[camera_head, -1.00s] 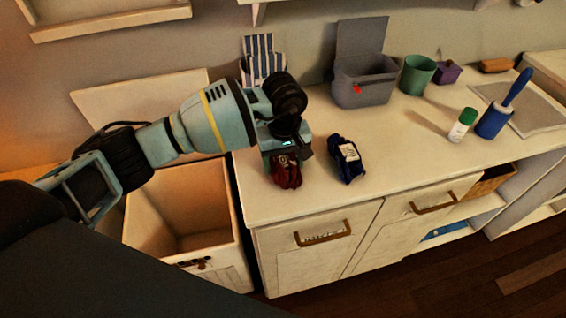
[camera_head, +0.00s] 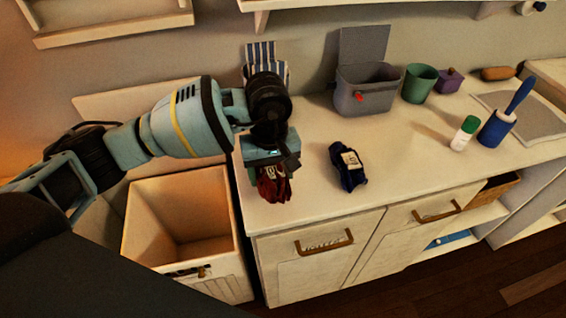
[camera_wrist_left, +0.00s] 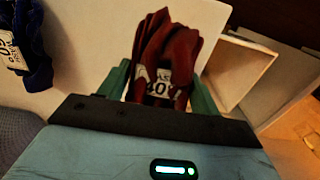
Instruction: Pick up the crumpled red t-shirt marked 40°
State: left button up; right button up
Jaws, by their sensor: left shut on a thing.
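The crumpled dark red t-shirt (camera_head: 273,187) is at the left end of the white counter. In the left wrist view the t-shirt (camera_wrist_left: 165,60) shows a white label reading 40 and stands between the green fingers. My left gripper (camera_head: 268,168) is shut on it from above; in the wrist view the gripper (camera_wrist_left: 160,88) has a finger on each side of the cloth. Whether the shirt touches the counter is hard to tell. My right gripper is not in view.
A crumpled dark blue garment (camera_head: 350,168) with a white label lies just right. An open bin (camera_head: 128,235) stands left of the counter. The counter's front middle is clear.

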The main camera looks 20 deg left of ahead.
pick_arm(q)
jog(key=s+a+r, duration=0.1)
jog(key=s+a, duration=0.1)
jog(key=s, duration=0.8)
jog(key=shift+s+a+b, duration=0.25)
jog(key=shift+a+b, duration=0.1)
jog(key=shift+a, duration=0.05)
